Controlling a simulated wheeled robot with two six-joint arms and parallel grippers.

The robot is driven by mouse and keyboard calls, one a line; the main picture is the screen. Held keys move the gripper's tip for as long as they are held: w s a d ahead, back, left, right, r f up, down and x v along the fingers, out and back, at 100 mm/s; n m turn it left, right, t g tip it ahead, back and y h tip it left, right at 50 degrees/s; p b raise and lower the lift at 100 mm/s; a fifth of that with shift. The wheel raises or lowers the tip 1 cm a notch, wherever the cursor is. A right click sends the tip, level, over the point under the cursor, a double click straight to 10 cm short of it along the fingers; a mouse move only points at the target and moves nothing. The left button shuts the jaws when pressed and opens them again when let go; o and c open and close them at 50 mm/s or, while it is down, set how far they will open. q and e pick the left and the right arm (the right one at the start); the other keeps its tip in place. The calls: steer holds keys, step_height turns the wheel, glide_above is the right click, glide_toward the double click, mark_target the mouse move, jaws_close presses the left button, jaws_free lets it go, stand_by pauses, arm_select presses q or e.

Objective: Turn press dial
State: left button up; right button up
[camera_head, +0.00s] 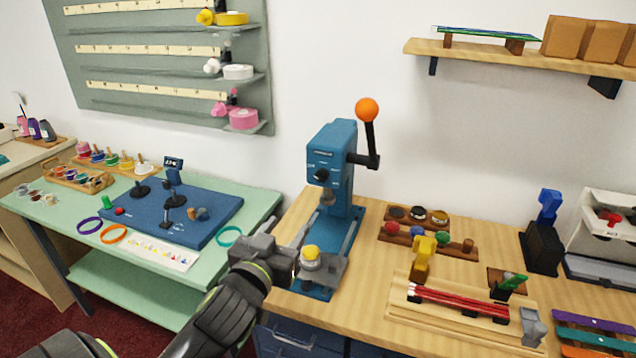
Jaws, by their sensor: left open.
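A blue press (337,165) stands upright on the wooden counter in the head view. Its dial (321,175) is a small black knob on the front face. A lever with an orange ball rises on its right side. A yellow-topped part (311,252) sits on the press base. My left gripper (300,243) is open, in front of the press and below the dial, close to the yellow-topped part. I cannot tell whether it touches that part. The dial is in plain view and clear of the gripper. My right gripper is not in view.
A green table (262,201) on the left holds a blue board (215,215) and several coloured rings. Right of the press are a tray of round pieces (436,231) and a wooden holder with red rods (458,302). A wall shelf (470,52) hangs at upper right.

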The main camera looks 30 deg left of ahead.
arm_select(q)
steer(key=r, duration=0.1)
steer(key=p, duration=0.3)
glide_toward(319, 179)
steer(key=shift+t, duration=0.3)
steer(key=x, duration=0.9)
steer(key=shift+w+a+f, duration=0.1)
steer(key=shift+w+f, duration=0.05)
steer(key=shift+f, duration=0.15)
steer(key=c, duration=1)
steer(key=shift+o, duration=0.2)
